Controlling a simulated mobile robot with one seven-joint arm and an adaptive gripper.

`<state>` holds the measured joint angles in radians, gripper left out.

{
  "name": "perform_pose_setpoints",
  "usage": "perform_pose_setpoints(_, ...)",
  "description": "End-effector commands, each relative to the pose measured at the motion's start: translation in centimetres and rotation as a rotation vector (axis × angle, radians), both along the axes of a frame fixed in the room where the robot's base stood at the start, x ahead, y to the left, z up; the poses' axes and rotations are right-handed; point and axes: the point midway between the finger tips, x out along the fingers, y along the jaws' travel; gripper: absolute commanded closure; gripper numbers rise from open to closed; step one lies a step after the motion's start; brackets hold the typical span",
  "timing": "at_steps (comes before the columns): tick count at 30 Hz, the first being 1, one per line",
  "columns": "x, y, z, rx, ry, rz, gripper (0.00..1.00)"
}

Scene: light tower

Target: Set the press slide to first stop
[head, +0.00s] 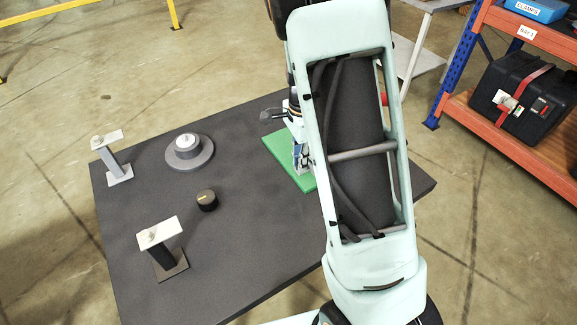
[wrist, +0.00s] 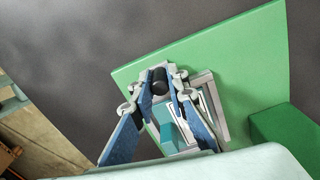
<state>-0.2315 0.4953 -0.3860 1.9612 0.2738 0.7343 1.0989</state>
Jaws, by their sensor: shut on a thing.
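The press has a green plate (head: 281,158) on the dark table, partly hidden behind my arm in the head view. In the wrist view the green plate (wrist: 252,62) carries a grey frame with a pale teal part (wrist: 172,133), apparently the slide. My gripper (wrist: 160,76) is shut on a black round knob (wrist: 160,86) between its fingertips. In the head view my gripper (head: 300,150) is low over the plate and mostly covered by the arm. The stop marks cannot be made out.
On the table (head: 130,235) stand two posts with pale plates (head: 112,150) (head: 162,245), a round grey base with a white top (head: 189,147) and a black dial (head: 207,200). A green block (wrist: 285,130) rises beside the frame. An orange shelf (head: 525,145) stands at right.

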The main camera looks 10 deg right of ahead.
Motion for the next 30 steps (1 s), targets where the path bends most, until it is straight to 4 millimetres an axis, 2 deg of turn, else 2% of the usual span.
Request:
perform_pose_setpoints(1,0.6,-1.6,0.0,-0.005,-0.006,-0.008,1.00)
perform_pose_setpoints(6,1.3,-3.9,0.0,-0.003,-0.005,-0.003,1.00)
perform_pose_setpoints(17,1.5,-4.4,0.1,-0.002,-0.003,0.001,1.00)
perform_pose_setpoints(18,1.5,-4.3,0.1,-0.002,-0.003,0.001,0.84)
perform_pose_setpoints(22,1.5,-4.3,0.1,-0.002,-0.003,0.001,0.70)
perform_pose_setpoints(30,1.4,-4.3,0.1,-0.002,-0.002,0.000,0.68)
